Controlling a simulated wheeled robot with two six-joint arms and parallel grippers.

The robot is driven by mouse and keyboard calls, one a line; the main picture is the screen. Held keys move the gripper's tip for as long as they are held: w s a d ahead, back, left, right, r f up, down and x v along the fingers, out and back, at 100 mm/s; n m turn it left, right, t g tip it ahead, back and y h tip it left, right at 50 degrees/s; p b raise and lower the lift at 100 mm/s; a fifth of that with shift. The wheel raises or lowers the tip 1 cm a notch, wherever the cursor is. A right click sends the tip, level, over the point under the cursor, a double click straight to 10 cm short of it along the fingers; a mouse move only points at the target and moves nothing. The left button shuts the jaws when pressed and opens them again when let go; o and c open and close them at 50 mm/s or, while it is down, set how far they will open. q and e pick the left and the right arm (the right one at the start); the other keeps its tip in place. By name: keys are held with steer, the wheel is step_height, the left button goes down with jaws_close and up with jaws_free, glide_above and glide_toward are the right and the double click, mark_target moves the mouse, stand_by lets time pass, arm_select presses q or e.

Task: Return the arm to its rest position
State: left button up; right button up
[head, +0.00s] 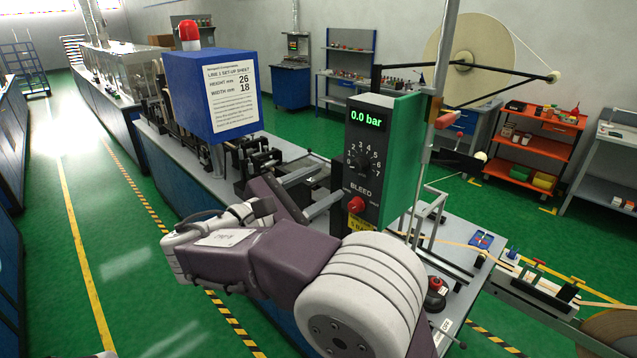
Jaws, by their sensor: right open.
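My right arm comes in from the bottom right and folds back in front of the machine. Its gripper (328,185) is open, its two grey fingers apart and pointing right, just left of the control panel (376,160). I see nothing held between the fingers. The panel reads 0.0 bar and has a dial (363,163) and a red BLEED button (356,204). I cannot tell whether a finger touches the panel. My left gripper is not in view.
A blue box with a set-up sheet (232,92) and a red lamp (189,33) stands behind my wrist. A large tape reel (440,55) hangs at the upper right. A red stop button (436,284) sits on the bench. Green floor (120,230) is clear at left.

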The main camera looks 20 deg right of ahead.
steer(key=shift+f, duration=0.1)
steer(key=s+d+f+m+g+y, duration=0.1)
steer(key=d+f+g+y, duration=0.1)
steer(key=f, duration=0.5)
steer(key=s+d+f+g+y, duration=0.1)
steer(key=s+d+f+y, duration=0.15)
steer(key=f, duration=0.45)
steer(key=s+a+f+m+g+y, duration=0.1)
steer(key=s+a+f+m+y, duration=0.1)
steer(key=s+f+m+y, duration=0.1)
steer(key=s+a+f+m+g+y, duration=0.1)
steer(key=s+a+f+m+y, duration=0.1)
steer(key=s+f+m+y, duration=0.2)
steer(key=s+a+f+m+y, duration=0.3)
steer(key=f+m, duration=0.6)
steer(key=f, duration=0.4)
steer(key=shift+s+f+g+y, duration=0.25)
steer(key=shift+s+g+y, duration=0.2)
steer(key=shift+y, duration=0.7)
steer(key=shift+s, duration=0.1)
